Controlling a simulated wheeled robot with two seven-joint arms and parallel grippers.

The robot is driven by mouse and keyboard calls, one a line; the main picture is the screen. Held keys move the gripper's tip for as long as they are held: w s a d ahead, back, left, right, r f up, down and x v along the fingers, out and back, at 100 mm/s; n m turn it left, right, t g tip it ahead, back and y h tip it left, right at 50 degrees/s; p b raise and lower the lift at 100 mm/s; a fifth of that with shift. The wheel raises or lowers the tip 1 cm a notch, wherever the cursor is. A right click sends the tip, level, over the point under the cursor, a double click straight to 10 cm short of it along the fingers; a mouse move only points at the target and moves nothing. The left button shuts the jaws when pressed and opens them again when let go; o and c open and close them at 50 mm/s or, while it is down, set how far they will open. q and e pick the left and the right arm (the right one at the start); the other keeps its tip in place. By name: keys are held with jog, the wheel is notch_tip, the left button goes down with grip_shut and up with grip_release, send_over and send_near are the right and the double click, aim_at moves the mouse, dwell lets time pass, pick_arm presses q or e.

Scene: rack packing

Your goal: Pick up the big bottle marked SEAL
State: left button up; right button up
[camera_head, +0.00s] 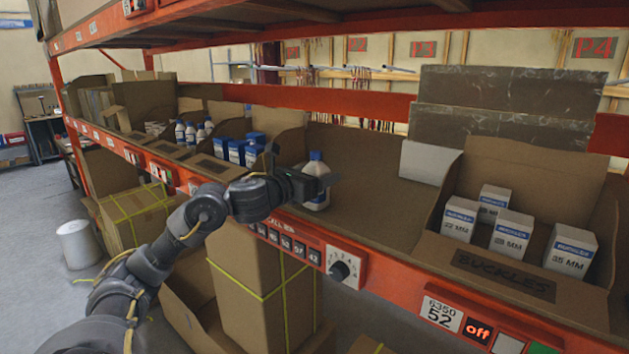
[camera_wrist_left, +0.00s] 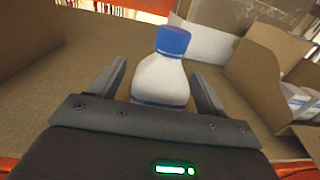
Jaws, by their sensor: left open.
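My left gripper (camera_head: 318,182) is open around the bottle, with one finger on each side. In the left wrist view, my left gripper (camera_wrist_left: 165,88) shows small gaps between the fingers and the bottle. My right gripper is not in view.
A cardboard bin marked BUCKLES (camera_head: 505,275) with several white-and-blue boxes stands to the right. Blue-and-white boxes (camera_head: 236,151) and small white bottles (camera_head: 190,132) sit in bins to the left. An upper shelf beam (camera_head: 200,12) runs overhead. The bin floor right of the bottle is clear.

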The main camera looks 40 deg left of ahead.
pick_arm(q)
jog(key=c, duration=1.2)
jog(key=shift+c, duration=0.2)
jog(key=shift+r, duration=0.2)
